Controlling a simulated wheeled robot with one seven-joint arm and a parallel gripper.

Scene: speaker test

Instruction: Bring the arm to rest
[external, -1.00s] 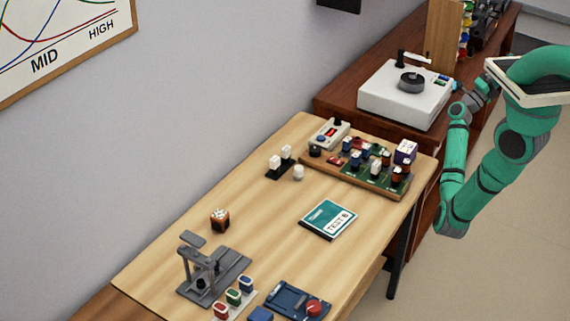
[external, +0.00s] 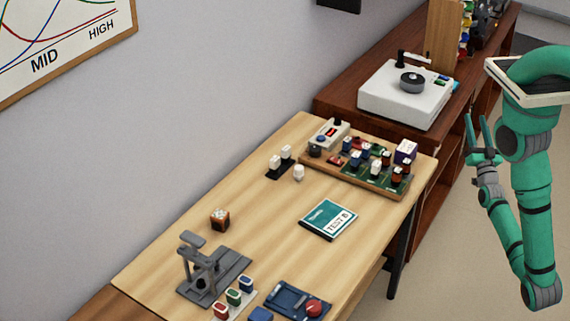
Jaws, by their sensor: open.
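My arm (external: 537,190) is teal with dark joints and hangs folded at the right of the external view, beyond the table's right edge. Its elbow is low and the forearm rises up and to the left. My gripper (external: 477,128) points upward, with its two teal fingers apart and nothing between them. It is in the air in front of the dark wooden cabinet, clear of the table and of the things on it.
The light wooden table (external: 265,215) carries a board with coloured components (external: 330,172), a teal TEST B booklet (external: 328,219), a grey stand (external: 213,277) and a blue tray (external: 290,300). A white turntable box (external: 385,97) stands on the cabinet (external: 340,104). Open floor lies at the right.

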